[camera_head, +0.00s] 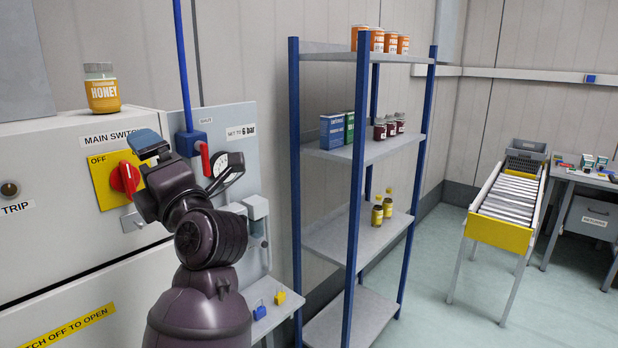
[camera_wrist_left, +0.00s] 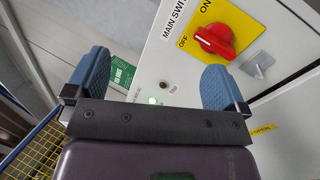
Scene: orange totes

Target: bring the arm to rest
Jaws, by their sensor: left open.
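My left gripper (camera_head: 150,165) is raised in front of the grey cabinet (camera_head: 60,240) in the head view, with one blue finger pad showing at its upper end. In the left wrist view its two blue fingers (camera_wrist_left: 156,82) stand wide apart with nothing between them. The red main switch knob (camera_head: 125,179), on a yellow plate, is just left of the gripper in the head view. In the left wrist view the red knob (camera_wrist_left: 215,40) is beyond the right finger, apparently apart from it. My right gripper is in neither view.
A honey jar (camera_head: 102,88) stands on the cabinet. A pressure gauge panel (camera_head: 240,130) is close to my left arm's right. A blue-posted shelf (camera_head: 330,240) holds jars and boxes. A roller conveyor (camera_head: 500,234) and a desk (camera_head: 590,178) stand farther right, with open floor before them.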

